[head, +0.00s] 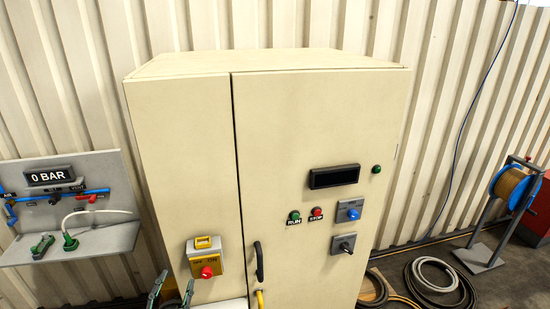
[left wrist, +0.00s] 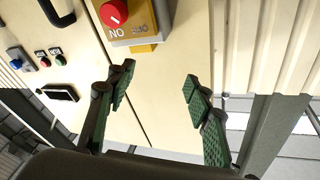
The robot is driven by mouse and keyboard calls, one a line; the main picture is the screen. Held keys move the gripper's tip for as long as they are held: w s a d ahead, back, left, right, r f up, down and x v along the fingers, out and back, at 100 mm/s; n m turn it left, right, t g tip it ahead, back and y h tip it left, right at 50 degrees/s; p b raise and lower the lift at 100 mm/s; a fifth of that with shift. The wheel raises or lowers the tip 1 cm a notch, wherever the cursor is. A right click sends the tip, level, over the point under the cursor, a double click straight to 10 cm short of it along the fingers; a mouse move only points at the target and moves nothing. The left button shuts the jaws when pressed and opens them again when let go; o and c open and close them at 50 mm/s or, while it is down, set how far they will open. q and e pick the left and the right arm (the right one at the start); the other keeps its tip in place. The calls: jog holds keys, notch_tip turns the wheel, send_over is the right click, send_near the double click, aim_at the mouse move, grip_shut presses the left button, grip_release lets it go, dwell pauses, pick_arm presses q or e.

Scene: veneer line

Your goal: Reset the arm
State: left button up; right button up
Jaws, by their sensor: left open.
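My left gripper (head: 171,290) is at the bottom of the head view, in front of the cabinet's lower left and left of the yellow switch box (head: 204,256) with its red rotary knob (head: 207,272). In the left wrist view the gripper (left wrist: 157,90) has its two green-padded fingers wide apart with nothing between them. That view shows the cabinet upside down, with the red knob (left wrist: 113,13) beyond the fingers, near the top edge. The gripper touches nothing that I can see. My right gripper is not in view.
A beige cabinet (head: 300,115) fills the middle, with a black door handle (head: 259,262), a dark display (head: 334,177) and RUN and STOP buttons. A pneumatic panel (head: 95,170) reading 0 BAR is at left. Coiled hoses (head: 440,285) and a reel (head: 512,187) stand at right.

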pick_arm(q)
jog(key=s+a+f+n+g+y, duration=0.2)
jog(key=s+a+f+g, duration=0.1)
jog(key=f, duration=0.4)
jog(key=s+a+f+n+g+y, duration=0.1)
jog(key=s+a+f+n+g, duration=0.2)
jog(key=f, duration=0.4)
jog(key=s+a+f+n+g+y, duration=0.1)
jog(key=s+a+f+g+y, duration=0.2)
jog(key=f, duration=0.4)
jog(key=s+d+f+g+h, duration=0.1)
jog(key=s+f+g+h, duration=0.2)
jog(key=s+f+g, duration=0.95)
jog(key=s+d+f+t+b, duration=0.15)
jog(key=s+f, duration=0.25)
jog(key=f, duration=1.5)
jog(key=s+f+t+b, duration=0.2)
jog(key=s+f+b, duration=0.1)
jog(key=f, duration=1.6)
jog(key=s+f+g+h+b, duration=0.1)
jog(key=s+f+b, duration=0.2)
jog(key=s+f, duration=1.6)
jog(key=shift+s+a+f+m+b, duration=0.2)
jog(key=shift+f+m+b, duration=0.15)
jog(key=shift+f, duration=0.2)
